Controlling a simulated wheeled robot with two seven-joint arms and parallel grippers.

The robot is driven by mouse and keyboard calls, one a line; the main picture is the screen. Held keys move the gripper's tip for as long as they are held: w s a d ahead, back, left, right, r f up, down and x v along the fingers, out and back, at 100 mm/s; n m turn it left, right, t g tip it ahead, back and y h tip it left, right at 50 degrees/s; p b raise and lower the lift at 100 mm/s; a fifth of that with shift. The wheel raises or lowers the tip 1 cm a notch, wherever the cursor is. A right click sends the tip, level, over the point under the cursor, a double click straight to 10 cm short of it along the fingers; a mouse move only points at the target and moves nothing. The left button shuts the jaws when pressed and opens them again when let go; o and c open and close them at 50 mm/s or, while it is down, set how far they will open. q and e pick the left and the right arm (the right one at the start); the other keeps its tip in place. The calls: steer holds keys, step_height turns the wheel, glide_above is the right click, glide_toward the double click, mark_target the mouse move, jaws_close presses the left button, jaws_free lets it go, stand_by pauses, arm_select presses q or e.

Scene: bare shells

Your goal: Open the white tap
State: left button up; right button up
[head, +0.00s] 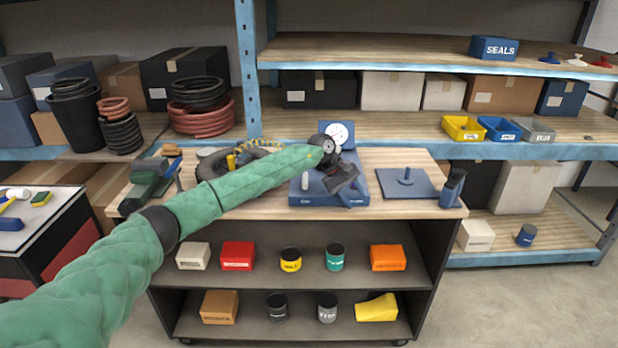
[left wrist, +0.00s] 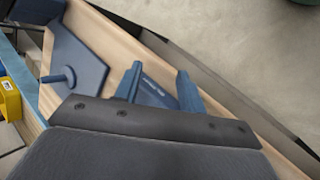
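A short white upright piece (head: 305,181), which may be the white tap, stands at the left of a blue base (head: 300,197) on the wooden bench top. A white round dial (head: 338,134) stands at the back of this base. My left gripper (head: 347,186) is over the right part of the base, to the right of the white piece and apart from it. In the left wrist view its two blue fingers (left wrist: 158,88) are spread, with nothing held between them and the blue base below. The white piece is not seen in that view. My right gripper is not in view.
A blue plate with a peg (head: 390,190) and a dark blue upright object (head: 453,187) are on the bench's right. Coiled hose (head: 240,160) lies at the left rear. Small blue, white (head: 577,60) and red pieces stand on the upper right shelf. Shelf edges border the bench behind.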

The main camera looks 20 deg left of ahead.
mark_target(305, 178)
arm_select(q)
steer(key=w+a+r+m+y, duration=0.1)
steer(key=a+r+y, duration=0.1)
steer(key=a, duration=0.3)
steer(key=w+a+r+m+y, duration=0.1)
steer(key=a+r+y, duration=0.1)
steer(key=a+r, duration=0.3)
steer(key=w+a+r+m+y, duration=0.1)
steer(key=a+r+y, duration=0.1)
steer(key=a, duration=0.4)
steer(key=shift+w+r+y, duration=0.3)
steer(key=shift+r, duration=0.35)
steer(key=shift+a+r, duration=0.15)
steer(key=shift+a, duration=0.35)
steer(key=shift+f, duration=0.3)
steer(key=shift+f+p, duration=0.35)
steer(key=shift+p, duration=0.15)
step_height(305, 178, down, 5)
steer(key=shift+r+p, duration=0.1)
steer(key=shift+p, duration=1)
steer(key=shift+f, duration=0.75)
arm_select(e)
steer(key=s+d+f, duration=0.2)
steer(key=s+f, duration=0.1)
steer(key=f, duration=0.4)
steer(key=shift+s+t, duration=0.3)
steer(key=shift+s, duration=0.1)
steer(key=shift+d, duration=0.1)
